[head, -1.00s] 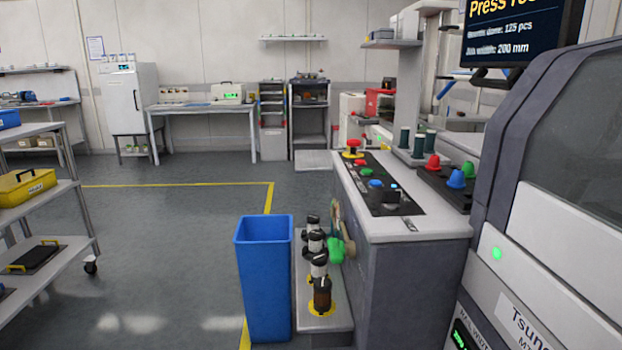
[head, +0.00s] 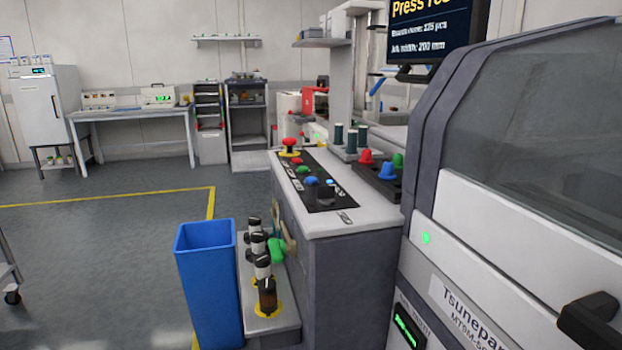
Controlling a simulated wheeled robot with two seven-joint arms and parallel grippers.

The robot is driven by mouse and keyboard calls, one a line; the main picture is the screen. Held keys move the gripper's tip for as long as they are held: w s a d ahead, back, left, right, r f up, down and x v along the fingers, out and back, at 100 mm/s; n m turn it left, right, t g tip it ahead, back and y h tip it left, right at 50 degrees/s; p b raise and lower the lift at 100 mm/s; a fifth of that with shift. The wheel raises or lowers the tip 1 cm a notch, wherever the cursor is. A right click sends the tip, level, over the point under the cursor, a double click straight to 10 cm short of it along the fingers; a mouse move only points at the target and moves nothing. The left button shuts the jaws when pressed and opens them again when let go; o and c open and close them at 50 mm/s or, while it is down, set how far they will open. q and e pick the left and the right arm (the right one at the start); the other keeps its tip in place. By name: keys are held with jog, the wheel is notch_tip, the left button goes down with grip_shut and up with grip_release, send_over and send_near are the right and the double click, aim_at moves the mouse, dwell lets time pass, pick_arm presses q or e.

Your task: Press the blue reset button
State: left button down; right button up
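The blue button (head: 311,181) is a small round cap on the black control panel (head: 343,201) of the grey-white console. It sits nearer to me than a green button (head: 303,169) and a red button (head: 297,161). A red mushroom button (head: 289,145) on a yellow base is at the panel's far end. A black knob (head: 326,191) is right of the blue button. A separate larger blue cap (head: 386,172) stands on a black strip at the right, near red and green caps. Neither of my grippers is in view.
A blue bin (head: 208,285) and a low step (head: 282,322) with several bottle-like parts stand left of the console (head: 350,262). A large machine (head: 470,235) with a black handle-like part (head: 592,322) fills the right. A screen (head: 435,30) hangs above. Floor at the left is open.

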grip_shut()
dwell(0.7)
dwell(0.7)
